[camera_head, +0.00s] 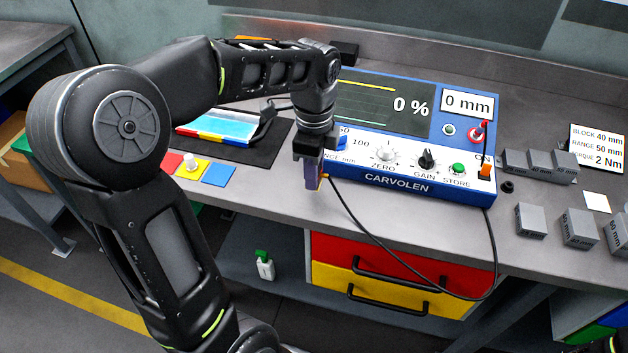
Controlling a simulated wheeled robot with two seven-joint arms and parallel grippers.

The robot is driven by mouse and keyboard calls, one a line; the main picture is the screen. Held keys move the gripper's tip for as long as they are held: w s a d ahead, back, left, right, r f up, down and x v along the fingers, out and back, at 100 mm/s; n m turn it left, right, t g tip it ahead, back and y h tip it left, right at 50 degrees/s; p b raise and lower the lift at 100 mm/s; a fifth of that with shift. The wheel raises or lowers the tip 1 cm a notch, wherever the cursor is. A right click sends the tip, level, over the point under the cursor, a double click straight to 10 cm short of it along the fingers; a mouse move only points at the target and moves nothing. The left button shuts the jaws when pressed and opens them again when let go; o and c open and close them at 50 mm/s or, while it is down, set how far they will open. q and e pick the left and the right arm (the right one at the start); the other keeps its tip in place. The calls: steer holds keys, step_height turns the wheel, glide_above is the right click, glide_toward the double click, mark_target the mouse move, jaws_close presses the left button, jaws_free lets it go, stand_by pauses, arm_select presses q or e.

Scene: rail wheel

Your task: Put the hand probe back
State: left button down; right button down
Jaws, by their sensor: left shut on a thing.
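My left gripper (315,150) comes in from the left, points down and is shut on the hand probe (313,178). The probe is a small purple-grey block with an orange spot at its side. It hangs upright just in front of the left end of the blue CARVOLEN instrument (398,188), over the bench's front edge area. A black cable (385,245) runs from the probe, droops past the bench front and rises towards the instrument's right side. Whether the probe touches anything is unclear. My right gripper is not in view.
Grey blocks (530,220) stand on the right of the bench (440,228). A dark mat (262,150) with a blue tray (218,126) lies behind my left arm. Red, yellow and blue squares (218,174) lie near the front edge. Drawers (400,262) are below.

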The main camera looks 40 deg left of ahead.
arm_select(q)
steer(key=shift+f, duration=1.7)
steer(key=c, duration=1.1)
jaws_free()
steer(key=shift+f, duration=0.1)
step_height(320, 180, up, 12)
steer(key=shift+r, duration=0.15)
